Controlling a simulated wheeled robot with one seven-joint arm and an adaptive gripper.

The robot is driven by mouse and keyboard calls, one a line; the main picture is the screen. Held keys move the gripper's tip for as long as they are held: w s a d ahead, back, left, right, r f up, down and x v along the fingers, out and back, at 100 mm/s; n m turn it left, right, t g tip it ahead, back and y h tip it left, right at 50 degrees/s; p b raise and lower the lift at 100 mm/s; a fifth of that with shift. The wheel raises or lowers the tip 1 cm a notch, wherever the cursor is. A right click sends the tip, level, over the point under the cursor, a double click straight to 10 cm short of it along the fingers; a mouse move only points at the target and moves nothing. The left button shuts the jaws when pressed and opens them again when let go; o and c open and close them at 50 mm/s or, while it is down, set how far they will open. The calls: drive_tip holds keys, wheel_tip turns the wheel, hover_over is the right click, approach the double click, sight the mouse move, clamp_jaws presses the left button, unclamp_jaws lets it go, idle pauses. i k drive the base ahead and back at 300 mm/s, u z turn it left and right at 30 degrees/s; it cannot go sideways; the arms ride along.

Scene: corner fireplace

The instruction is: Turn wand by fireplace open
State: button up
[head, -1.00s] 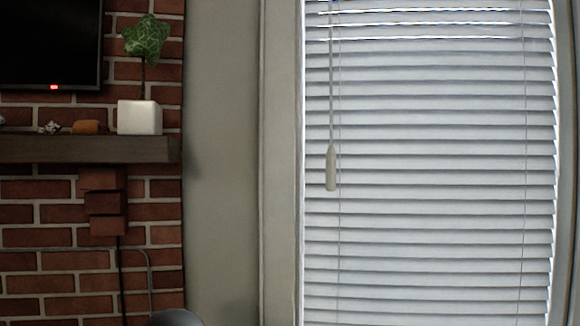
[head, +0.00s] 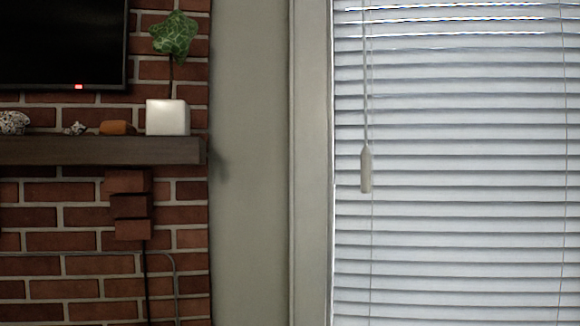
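The wand (head: 366,168) hangs straight down at the left side of the window blinds in the head view. It has a thin pale rod and a thicker grey-white handle at its lower end. The blinds (head: 460,210) have white horizontal slats that look mostly shut, with bright light showing between a few slats at the top. The brick fireplace (head: 60,220) is on the left. My gripper is not in view, and nothing touches the wand.
A wooden mantel (head: 100,151) juts from the bricks, holding a white pot (head: 168,117) with a leafy plant (head: 174,35) and small stones. A dark screen (head: 55,40) hangs above. A plain wall strip (head: 248,180) and window frame (head: 310,160) stand between fireplace and blinds.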

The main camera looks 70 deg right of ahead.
sight(365, 176)
drive_tip(key=u, duration=1.3)
drive_tip(key=i, duration=0.85)
drive_tip(key=z, duration=4.85)
